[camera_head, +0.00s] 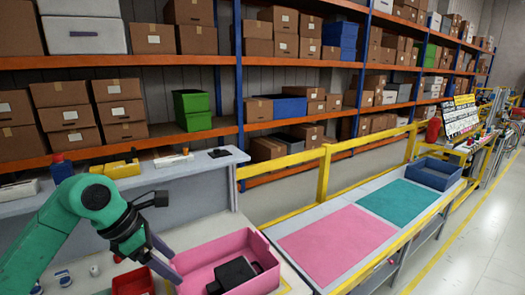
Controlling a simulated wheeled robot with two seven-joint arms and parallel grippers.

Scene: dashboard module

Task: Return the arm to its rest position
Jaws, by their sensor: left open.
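My left arm comes in from the left, green with a dark gripper (168,262). The gripper is open and hangs at the left rim of a pink bin (205,248). I cannot tell whether it touches the rim. A black module (232,274) lies inside the pink bin, to the right of the gripper and apart from it. I see nothing held between the fingers. My right gripper is not in view.
A red bin (133,283) stands left of the pink bin. A grey shelf (215,165) with small items runs behind.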

